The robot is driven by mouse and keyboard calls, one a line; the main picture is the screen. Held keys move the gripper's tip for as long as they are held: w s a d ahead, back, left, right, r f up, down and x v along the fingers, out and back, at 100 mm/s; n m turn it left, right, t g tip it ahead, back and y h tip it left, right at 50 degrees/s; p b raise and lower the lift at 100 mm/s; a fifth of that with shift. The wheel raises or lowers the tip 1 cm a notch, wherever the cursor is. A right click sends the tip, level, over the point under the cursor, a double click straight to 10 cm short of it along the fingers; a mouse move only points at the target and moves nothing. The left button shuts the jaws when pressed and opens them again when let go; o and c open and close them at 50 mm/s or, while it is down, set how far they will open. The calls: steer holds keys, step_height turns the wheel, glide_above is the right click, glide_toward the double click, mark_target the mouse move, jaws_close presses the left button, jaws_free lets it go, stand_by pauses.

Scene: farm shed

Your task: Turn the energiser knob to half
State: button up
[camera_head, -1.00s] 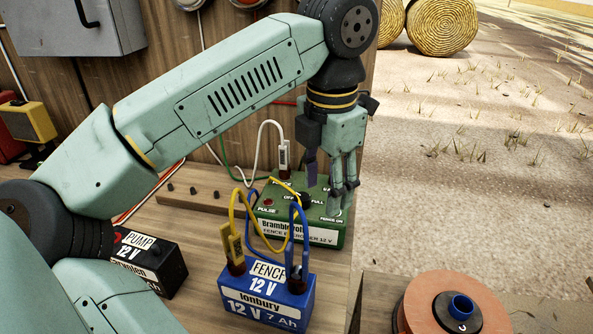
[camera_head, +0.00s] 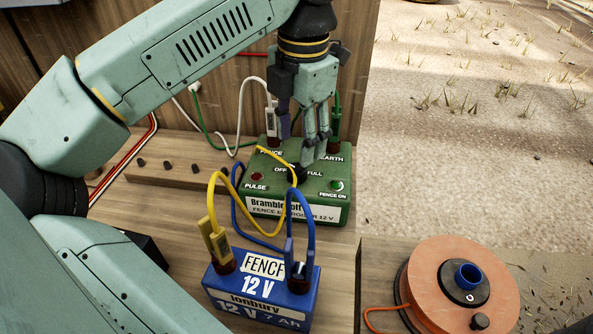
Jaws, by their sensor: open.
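The green fence energiser (camera_head: 300,212) sits on the wooden bench with its labelled top facing up. Its black knob (camera_head: 297,173) lies between the OFF and FULL marks. My gripper (camera_head: 306,148) points down just above and behind the knob, with open, empty fingers. The fingertips overlap the knob's far side in the picture, so I cannot tell whether they touch it. The fingers and a yellow lead hide part of the knob, and its pointer direction is unclear. A green light (camera_head: 337,185) shows above FENCE ON, and a red PULSE light (camera_head: 257,176) is at left.
A blue 12 V battery (camera_head: 258,290) stands in front of the energiser, with yellow and blue leads (camera_head: 217,200) arching up close to the knob. White and green wires run behind. An orange reel (camera_head: 440,300) sits at the lower right.

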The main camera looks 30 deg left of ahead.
mark_target(297, 169)
step_height(297, 169, down, 6)
steer(key=b, duration=0.3)
steer(key=shift+w+a+f, duration=0.1)
steer(key=shift+a+f, duration=0.05)
steer(key=shift+f, duration=0.1)
steer(key=c, duration=1.2)
steer(key=shift+o, duration=0.2)
steer(key=m+b, duration=0.2)
steer(key=m, duration=0.3)
steer(key=shift+f+m, duration=0.1)
steer(key=shift+m, duration=0.2)
steer(key=m, duration=0.6)
steer(key=shift+a, duration=0.1)
